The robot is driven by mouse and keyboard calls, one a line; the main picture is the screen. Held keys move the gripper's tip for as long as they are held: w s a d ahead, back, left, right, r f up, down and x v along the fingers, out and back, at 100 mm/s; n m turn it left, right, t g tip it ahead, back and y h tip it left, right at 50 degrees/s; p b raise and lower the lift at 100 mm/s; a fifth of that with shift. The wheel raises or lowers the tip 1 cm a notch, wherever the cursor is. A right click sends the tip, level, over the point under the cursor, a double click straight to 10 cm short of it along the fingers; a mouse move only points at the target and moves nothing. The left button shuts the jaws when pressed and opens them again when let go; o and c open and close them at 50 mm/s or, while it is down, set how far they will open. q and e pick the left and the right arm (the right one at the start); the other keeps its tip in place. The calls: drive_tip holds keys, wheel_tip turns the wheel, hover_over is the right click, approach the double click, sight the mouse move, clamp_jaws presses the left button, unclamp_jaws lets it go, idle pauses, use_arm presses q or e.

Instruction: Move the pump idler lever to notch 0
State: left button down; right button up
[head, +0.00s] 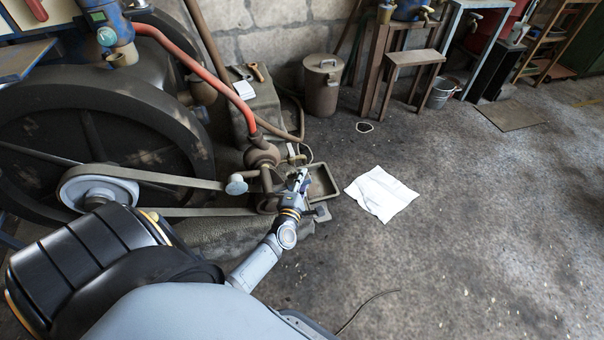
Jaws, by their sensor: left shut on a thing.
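My left gripper (301,179) is at the pump, at the end of my arm that reaches up from the bottom of the head view. It is shut on what appears to be the pump idler lever, which is mostly hidden by the fingers. The pump (262,156) is a rusty brown body with a red pipe rising from it. A flat belt (155,177) runs from a light grey pulley (97,188) on the left to the pump. The notches are too small and covered to read. My right gripper is not in view.
A large dark flywheel (60,125) fills the left. A shallow metal tray (324,184) lies just right of my gripper. A white sheet (381,193) lies on the floor. A lidded can (322,85) stands by the wall. The floor to the right is open.

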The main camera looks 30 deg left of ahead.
use_arm(q)
drive_tip(key=shift+d+m+g+p, duration=0.1)
drive_tip(key=shift+m+g+p, duration=0.35)
drive_tip(key=shift+p, duration=0.6)
drive_tip(key=shift+w+f+m+p, duration=0.1)
drive_tip(key=shift+f+m+p, duration=0.35)
drive_tip(key=shift+f+p, duration=0.3)
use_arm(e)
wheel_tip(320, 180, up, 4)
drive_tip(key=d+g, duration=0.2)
use_arm(q)
wheel_tip(320, 180, down, 2)
drive_tip(key=shift+f+m+g, duration=0.1)
drive_tip(key=shift+m+g, duration=0.4)
drive_tip(key=shift+g, duration=0.05)
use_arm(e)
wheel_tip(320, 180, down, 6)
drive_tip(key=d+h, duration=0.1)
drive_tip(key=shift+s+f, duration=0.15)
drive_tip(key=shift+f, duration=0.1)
use_arm(q)
drive_tip(key=c, duration=1)
unclamp_jaws()
drive_tip(key=v, duration=1.2)
